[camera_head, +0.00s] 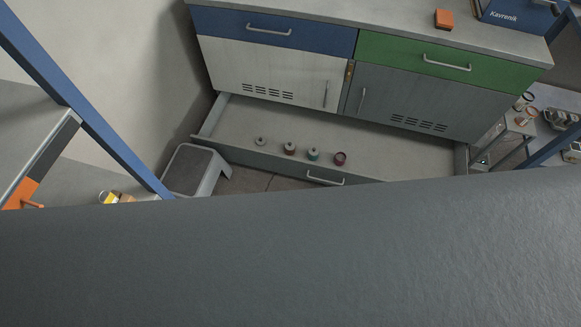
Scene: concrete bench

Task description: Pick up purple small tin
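Several small tins stand in a row in the open bottom drawer (400,157) of the bench. The right-most is a dark maroon-purple tin (340,159), which best matches the purple small tin. To its left are a green tin (313,155), a dark red tin (290,149) and a grey tin (261,141). They stand apart from each other, near the drawer's front. Neither of my grippers shows in the head view.
A broad dark grey surface covers the lower half of the view and hides what lies behind it. A grey step stool (190,169) stands left of the drawer. An orange item (444,19) sits on the bench top (380,14). Shelving stands at both sides.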

